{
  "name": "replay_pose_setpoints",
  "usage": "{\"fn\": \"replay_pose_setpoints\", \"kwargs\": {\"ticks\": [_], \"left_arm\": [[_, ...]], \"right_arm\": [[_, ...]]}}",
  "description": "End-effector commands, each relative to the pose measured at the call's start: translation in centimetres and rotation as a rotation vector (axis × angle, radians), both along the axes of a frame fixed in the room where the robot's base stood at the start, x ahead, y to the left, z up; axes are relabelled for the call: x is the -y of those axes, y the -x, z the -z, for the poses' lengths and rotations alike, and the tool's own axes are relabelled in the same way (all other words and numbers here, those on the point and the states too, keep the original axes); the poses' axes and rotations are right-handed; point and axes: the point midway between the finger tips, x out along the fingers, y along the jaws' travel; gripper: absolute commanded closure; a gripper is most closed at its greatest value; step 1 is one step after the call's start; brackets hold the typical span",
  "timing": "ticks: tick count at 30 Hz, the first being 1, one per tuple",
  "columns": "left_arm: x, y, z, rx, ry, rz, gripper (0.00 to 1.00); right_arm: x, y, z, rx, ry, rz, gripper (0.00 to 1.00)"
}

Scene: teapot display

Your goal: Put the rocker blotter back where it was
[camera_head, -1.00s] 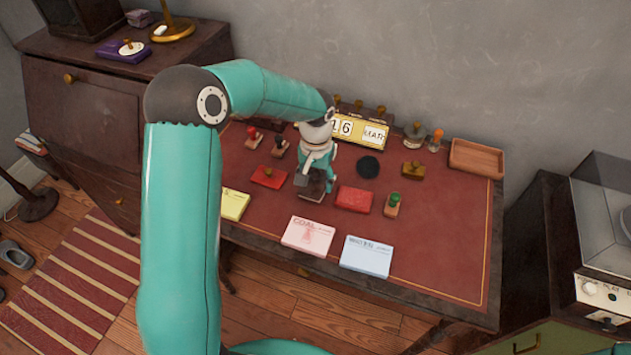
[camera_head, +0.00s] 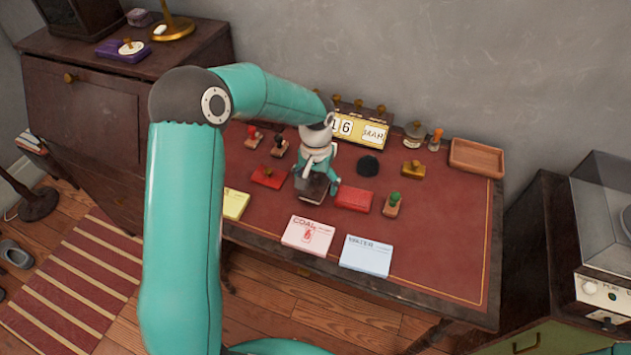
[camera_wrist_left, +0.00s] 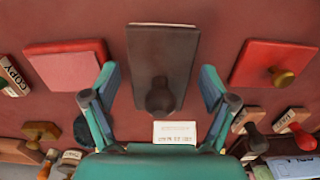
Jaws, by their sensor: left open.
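The rocker blotter appears to be the dark brown block with a dark knob (camera_wrist_left: 165,55), centred in the left wrist view. In the head view it is the dark block (camera_head: 313,188) on the desk, between two red pads and partly covered by my gripper. My left gripper (camera_head: 318,181) is over it, pointing down. In the left wrist view its fingers (camera_wrist_left: 157,74) are spread, one on each side of the blotter's knob, with gaps on both sides. My right gripper is not in view.
A red pad (camera_head: 353,198) lies right of the blotter, and one with a brass knob (camera_head: 268,177) lies left. Several stamps stand around, with a black round thing (camera_head: 368,165) and a calendar (camera_head: 360,130) behind. Cards lie at the front edge. The desk's right side (camera_head: 440,230) is clear.

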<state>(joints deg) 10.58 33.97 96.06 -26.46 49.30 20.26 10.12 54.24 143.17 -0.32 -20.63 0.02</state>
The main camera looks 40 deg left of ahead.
Motion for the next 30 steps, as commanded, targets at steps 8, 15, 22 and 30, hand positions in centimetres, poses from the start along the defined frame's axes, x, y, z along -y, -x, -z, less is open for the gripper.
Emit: {"fn": "replay_pose_setpoints", "kwargs": {"ticks": [8, 15, 22, 30], "left_arm": [[0.0, -0.1, -3.7, 0.006, -0.001, 0.000, 0.16], [0.0, -0.1, -8.6, 0.006, -0.001, 0.000, 0.16], [0.0, -0.1, -11.5, 0.002, 0.000, 0.000, 0.16], [0.0, 0.0, -12.1, 0.000, 0.000, 0.000, 0.16]], "right_arm": [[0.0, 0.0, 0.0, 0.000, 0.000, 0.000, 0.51], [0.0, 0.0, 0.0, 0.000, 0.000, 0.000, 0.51], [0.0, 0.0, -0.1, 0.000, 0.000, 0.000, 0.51], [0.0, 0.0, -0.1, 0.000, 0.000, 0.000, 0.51]]}}
